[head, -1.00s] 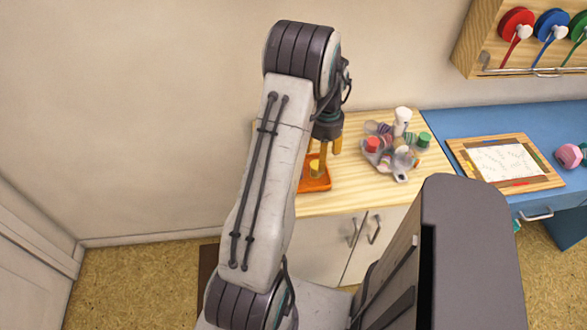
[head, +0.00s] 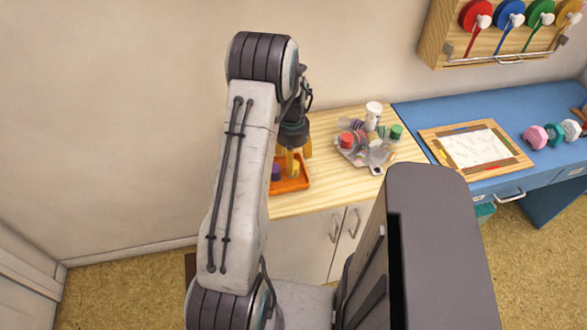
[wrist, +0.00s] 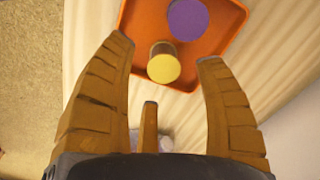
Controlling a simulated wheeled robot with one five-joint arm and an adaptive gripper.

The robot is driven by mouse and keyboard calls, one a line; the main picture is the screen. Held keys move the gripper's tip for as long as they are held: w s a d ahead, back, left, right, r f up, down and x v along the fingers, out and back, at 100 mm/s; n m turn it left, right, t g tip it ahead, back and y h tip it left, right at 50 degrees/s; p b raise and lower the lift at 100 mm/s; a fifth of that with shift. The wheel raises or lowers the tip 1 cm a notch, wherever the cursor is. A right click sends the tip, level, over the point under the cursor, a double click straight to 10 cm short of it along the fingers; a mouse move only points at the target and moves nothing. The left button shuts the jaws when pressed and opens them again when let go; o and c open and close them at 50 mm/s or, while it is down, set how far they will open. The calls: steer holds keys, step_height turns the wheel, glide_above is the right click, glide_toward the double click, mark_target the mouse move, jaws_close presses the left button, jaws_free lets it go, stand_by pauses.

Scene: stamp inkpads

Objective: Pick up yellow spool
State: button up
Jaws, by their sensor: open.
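The yellow spool (wrist: 164,67) stands on an orange tray (wrist: 136,22) in the wrist view. It lies ahead of my open gripper (wrist: 165,55), between the lines of the two long fingers, with nothing held. A purple spool (wrist: 188,19) stands beside it on the tray. In the head view, the yellow spool (head: 294,168) shows partly behind a finger of my gripper (head: 297,158), which hangs over the orange tray (head: 290,186). The purple spool (head: 276,172) is at its left, partly hidden by my arm.
A cluttered tray (head: 376,169) of spools and a white bottle (head: 373,113) stand to the right on the wooden counter (head: 325,190). A blue desk (head: 440,115) with a framed sheet (head: 476,148) is further right. A wall stands behind.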

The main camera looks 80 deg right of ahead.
steer(key=shift+s+d+f+p, duration=0.15)
steer(key=shift+f+p, duration=0.2)
steer(key=shift+f, duration=1.6)
steer(key=shift+c, duration=0.4)
steer(key=c, duration=0.9)
